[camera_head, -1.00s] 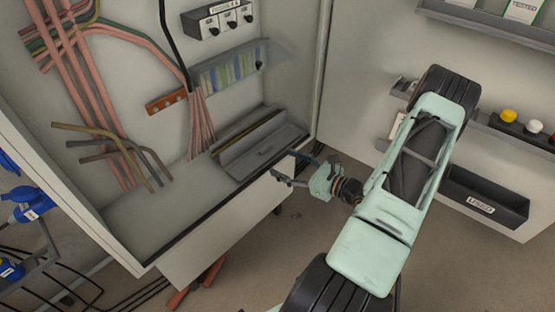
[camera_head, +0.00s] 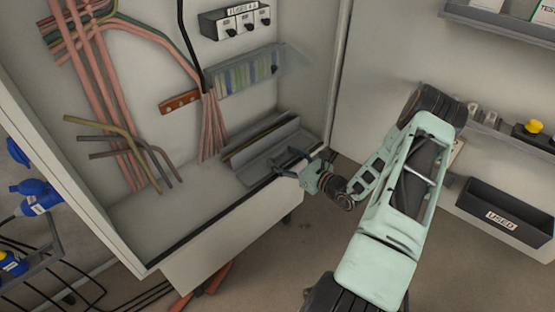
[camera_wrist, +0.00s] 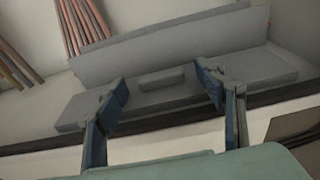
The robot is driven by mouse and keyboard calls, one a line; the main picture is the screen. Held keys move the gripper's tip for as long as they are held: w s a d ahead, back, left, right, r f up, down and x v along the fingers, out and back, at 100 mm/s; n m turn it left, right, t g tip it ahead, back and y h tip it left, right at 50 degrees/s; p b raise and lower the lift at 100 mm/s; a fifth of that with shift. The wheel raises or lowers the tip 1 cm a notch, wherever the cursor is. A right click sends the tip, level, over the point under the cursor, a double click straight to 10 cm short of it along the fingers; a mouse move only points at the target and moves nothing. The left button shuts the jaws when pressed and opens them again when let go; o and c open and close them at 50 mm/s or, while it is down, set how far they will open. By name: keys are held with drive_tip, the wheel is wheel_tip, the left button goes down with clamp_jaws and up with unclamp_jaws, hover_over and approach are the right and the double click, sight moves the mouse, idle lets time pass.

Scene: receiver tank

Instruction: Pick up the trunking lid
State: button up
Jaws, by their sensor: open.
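The trunking lid (camera_head: 257,171) looks like a flat grey plate at the right end of the open cabinet's floor. In the wrist view the lid (camera_wrist: 96,108) lies flat, with a small raised grey handle (camera_wrist: 161,78) in its middle. My gripper (camera_head: 288,161) is over the right end of the lid in the head view and hides part of it. In the wrist view my gripper (camera_wrist: 163,84) is open and empty, its fingertips on either side of the handle in the picture. I cannot tell the gap in height to the lid.
A grey upright trunking wall (camera_wrist: 170,48) stands right behind the lid. The cabinet's dark front edge (camera_head: 215,222) runs in front. Pink cables (camera_head: 211,125) hang behind to the left. The cabinet floor (camera_head: 165,212) left of the lid is clear.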

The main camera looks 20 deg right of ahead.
drive_tip(key=shift+w, duration=0.25)
drive_tip(key=c, duration=1.3)
drive_tip(key=shift+r, duration=0.1)
